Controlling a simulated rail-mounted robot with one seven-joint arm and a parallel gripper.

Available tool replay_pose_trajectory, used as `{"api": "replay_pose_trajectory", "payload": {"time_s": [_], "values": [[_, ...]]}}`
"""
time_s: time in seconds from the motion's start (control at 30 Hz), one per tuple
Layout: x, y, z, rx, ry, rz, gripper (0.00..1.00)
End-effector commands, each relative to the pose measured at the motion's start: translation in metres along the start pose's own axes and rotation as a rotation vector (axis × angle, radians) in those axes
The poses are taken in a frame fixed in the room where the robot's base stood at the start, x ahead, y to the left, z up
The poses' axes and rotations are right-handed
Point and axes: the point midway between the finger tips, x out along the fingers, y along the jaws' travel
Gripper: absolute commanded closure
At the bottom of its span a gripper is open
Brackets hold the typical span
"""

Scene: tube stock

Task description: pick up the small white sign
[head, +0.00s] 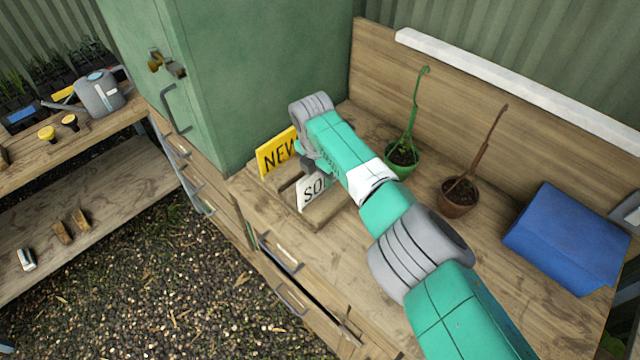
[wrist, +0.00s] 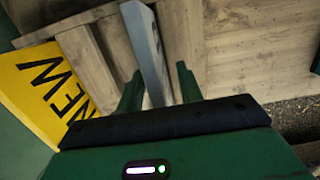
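The small white sign (head: 311,190), with the letters "SO" showing, stands upright in a wooden holder (head: 322,217) on the bench; my arm covers part of it. In the wrist view the sign (wrist: 147,45) is seen nearly edge-on as a pale grey slab. My gripper (wrist: 158,70) is open, with one finger on each side of the sign. The left finger looks close to the sign and a gap shows at the right finger. Whether either touches it I cannot tell. In the head view my arm hides the fingers.
A yellow "NEW" sign (head: 276,152) stands just behind, also in the wrist view (wrist: 45,88). A green cabinet (head: 240,85) rises to the left. A green pot (head: 402,160), a brown pot (head: 458,197) and a blue box (head: 568,238) stand to the right.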

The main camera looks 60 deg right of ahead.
Motion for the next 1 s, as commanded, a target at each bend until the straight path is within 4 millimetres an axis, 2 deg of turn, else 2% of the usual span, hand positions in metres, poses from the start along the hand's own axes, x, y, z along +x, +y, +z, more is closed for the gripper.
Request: {"api": "replay_pose_trajectory", "payload": {"time_s": [0.13, 0.17, 0.33, 0.67, 0.77, 0.93, 1.0], "values": [[-0.001, 0.000, 0.000, 0.000, 0.000, 0.001, 0.64], [-0.001, 0.000, 0.000, 0.000, 0.000, 0.000, 0.68], [-0.001, 0.000, 0.000, 0.000, 0.000, 0.000, 1.00], [-0.003, 0.000, 0.000, 0.000, 0.000, 0.001, 1.00], [-0.011, 0.001, 0.001, -0.001, 0.001, 0.002, 1.00], [-0.043, 0.001, 0.005, -0.001, 0.000, 0.005, 1.00], [-0.040, -0.006, -0.002, -0.003, 0.003, 0.001, 1.00]]}}
